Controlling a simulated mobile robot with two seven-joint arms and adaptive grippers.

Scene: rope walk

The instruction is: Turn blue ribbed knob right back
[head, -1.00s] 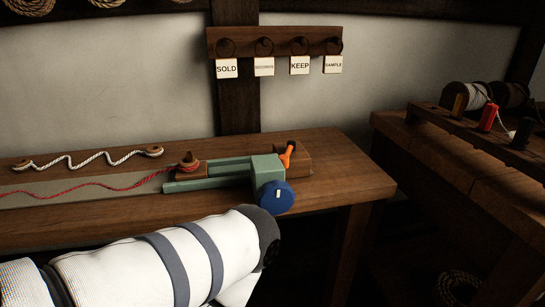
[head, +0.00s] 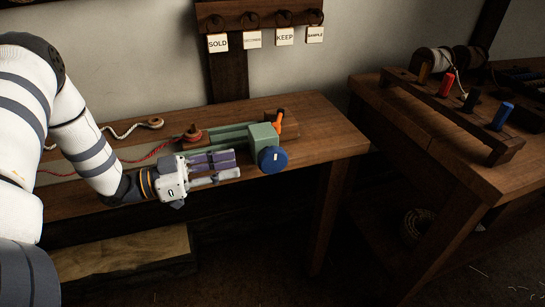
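The blue ribbed knob (head: 272,160) is on the front right end of the green block (head: 262,137) at the right part of the wooden bench. A white mark shows on its face, roughly upright. My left gripper (head: 238,166) is just left of the knob, its fingers pointing right toward it. The fingers are apart with a gap between them and nothing in it. They do not appear to touch the knob. My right gripper is not in the head view.
An orange lever (head: 278,122) stands behind the green block. A red rope (head: 150,154) and a white rope (head: 118,132) lie on the bench (head: 320,140).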

